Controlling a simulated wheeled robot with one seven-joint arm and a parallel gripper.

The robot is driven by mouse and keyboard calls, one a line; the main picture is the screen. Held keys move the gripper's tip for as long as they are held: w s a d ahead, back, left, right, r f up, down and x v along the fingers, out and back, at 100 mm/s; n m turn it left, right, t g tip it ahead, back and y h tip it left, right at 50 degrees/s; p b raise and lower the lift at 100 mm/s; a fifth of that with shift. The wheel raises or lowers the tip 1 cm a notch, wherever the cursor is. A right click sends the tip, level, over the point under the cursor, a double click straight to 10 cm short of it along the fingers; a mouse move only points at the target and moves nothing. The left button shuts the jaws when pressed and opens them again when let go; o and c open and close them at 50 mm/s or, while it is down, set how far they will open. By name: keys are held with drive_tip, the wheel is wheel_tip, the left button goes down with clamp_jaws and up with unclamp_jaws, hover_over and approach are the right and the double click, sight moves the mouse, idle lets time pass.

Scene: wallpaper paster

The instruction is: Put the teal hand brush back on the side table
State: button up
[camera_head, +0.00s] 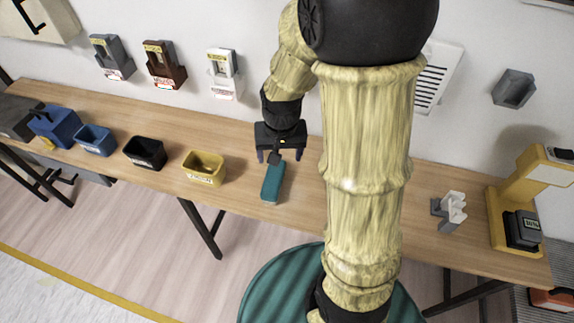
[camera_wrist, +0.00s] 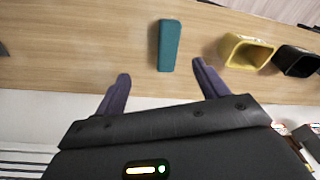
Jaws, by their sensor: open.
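The teal hand brush (camera_head: 272,184) lies on the wooden side table (camera_head: 235,197), near its front edge, right of the yellow bin. Its dark handle end seems to point toward the wall, under my gripper. In the wrist view the teal brush (camera_wrist: 169,46) lies flat on the tabletop, ahead of and between the two fingers, apart from both. My gripper (camera_head: 278,158) hangs over the table behind the brush. In the wrist view my gripper (camera_wrist: 161,84) is open, with nothing between its fingertips.
A yellow bin (camera_head: 204,169), black bin (camera_head: 145,153) and blue bin (camera_head: 95,140) stand left of the brush. A grey-white holder (camera_head: 450,212) and a yellow machine (camera_head: 513,218) stand at the right. Dispensers hang on the wall behind. The tabletop around the brush is clear.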

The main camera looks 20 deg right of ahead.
drive_tip(key=s+r+n+t, duration=0.1)
drive_tip(key=s+r+n, duration=0.1)
drive_tip(key=s, duration=0.5)
drive_tip(key=shift+r+n, duration=0.15)
drive_tip(key=shift+n, duration=0.35)
drive_tip(key=shift+c, duration=0.4)
